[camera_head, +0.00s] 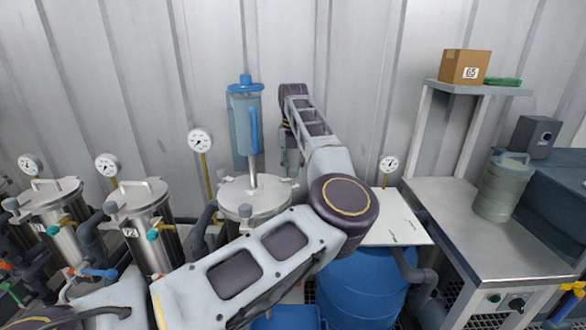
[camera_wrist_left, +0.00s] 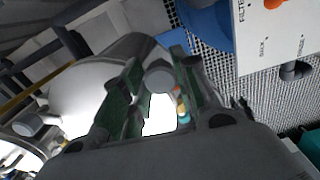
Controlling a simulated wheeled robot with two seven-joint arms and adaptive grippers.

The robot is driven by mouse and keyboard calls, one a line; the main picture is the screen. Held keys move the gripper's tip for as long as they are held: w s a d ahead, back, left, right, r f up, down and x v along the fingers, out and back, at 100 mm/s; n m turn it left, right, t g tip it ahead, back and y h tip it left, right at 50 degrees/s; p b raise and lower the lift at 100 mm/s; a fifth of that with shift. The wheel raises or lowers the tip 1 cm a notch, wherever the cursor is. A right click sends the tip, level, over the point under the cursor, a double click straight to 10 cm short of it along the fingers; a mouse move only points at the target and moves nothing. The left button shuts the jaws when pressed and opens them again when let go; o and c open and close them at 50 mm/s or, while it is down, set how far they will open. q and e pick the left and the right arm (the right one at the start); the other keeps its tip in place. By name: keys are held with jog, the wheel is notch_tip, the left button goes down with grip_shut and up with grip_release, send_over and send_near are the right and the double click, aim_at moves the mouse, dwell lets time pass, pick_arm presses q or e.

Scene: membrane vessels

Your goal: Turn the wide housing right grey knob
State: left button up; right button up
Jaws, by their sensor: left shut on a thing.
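The wide housing is a steel vessel with a round lid (camera_head: 262,198) at the middle of the head view. Its steel body (camera_wrist_left: 90,85) fills the left of the left wrist view. The right grey knob (camera_wrist_left: 160,79) sits between the green-padded fingers of my left gripper (camera_wrist_left: 158,82), which is shut on it. In the head view my left arm crosses the front right of the housing and hides this knob. The left gripper (camera_head: 289,158) points down there and is mostly hidden behind the forearm. Another grey knob (camera_wrist_left: 27,124) shows at the left of the wrist view. My right gripper is not in view.
A blue cylinder (camera_head: 244,125) stands above the housing, close left of my wrist. Smaller steel vessels (camera_head: 148,228) and gauges (camera_head: 200,142) are at left. A white panel (camera_head: 405,222) and blue barrel (camera_head: 362,287) are at right, beside a steel table (camera_head: 450,225).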

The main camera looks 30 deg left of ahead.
aim_at(293, 169)
pick_arm(q)
jog(key=o, duration=1)
notch_tip(293, 169, up, 12)
dwell(0.3)
dwell(0.6)
